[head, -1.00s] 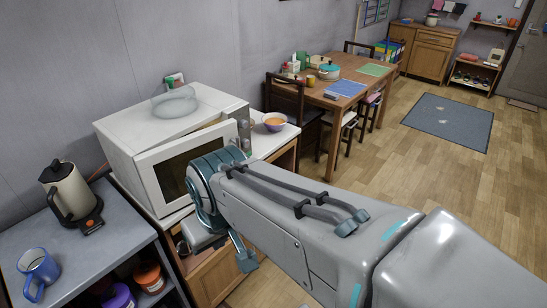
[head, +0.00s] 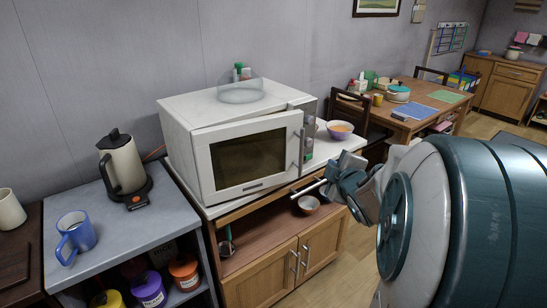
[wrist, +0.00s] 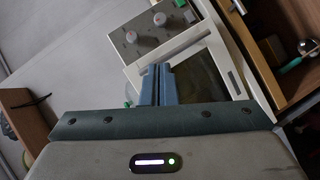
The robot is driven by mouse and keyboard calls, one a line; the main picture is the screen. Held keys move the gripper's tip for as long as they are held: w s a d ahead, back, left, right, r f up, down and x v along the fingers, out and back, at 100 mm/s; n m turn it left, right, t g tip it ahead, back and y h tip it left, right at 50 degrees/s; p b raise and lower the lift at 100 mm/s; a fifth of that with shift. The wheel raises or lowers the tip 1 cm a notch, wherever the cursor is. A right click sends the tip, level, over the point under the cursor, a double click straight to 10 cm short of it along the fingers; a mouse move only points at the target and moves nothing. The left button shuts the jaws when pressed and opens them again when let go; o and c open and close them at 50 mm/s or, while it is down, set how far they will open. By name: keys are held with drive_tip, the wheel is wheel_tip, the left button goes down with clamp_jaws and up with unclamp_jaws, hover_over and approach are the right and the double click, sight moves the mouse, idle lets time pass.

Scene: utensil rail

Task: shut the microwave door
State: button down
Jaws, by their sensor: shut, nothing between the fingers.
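The white microwave (head: 205,108) stands on a wooden cabinet. Its door (head: 250,185), with a dark window and a handle at its right edge, stands slightly ajar, and a gap shows along its top. The door also shows in the wrist view (wrist: 234,84), next to the control panel with its knobs (wrist: 128,58). My gripper (head: 340,178) is right of the door's handle edge in the head view. In the wrist view its blue fingers (wrist: 158,84) are together and empty, overlapping the microwave front. I cannot tell whether they touch it.
A clear lid-like dish (head: 240,92) lies on top of the microwave. A bowl (head: 340,131) sits to its right. A kettle (head: 122,165) and a blue mug (head: 76,235) stand on the grey counter at left. Another bowl (head: 308,205) is on the shelf below.

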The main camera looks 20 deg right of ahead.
wheel_tip(320, 180, down, 6)
drive_tip(key=d+n+t+y+b, duration=0.25)
drive_tip(key=n+y+b, duration=0.2)
drive_tip(key=n, duration=0.25)
drive_tip(key=n+t+y+p, duration=0.1)
approach(303, 155)
drive_tip(key=w, duration=0.4)
drive_tip(key=w+a, duration=0.1)
drive_tip(key=w, duration=0.1)
drive_tip(key=shift+w+r, duration=0.15)
drive_tip(key=shift+w, duration=0.25)
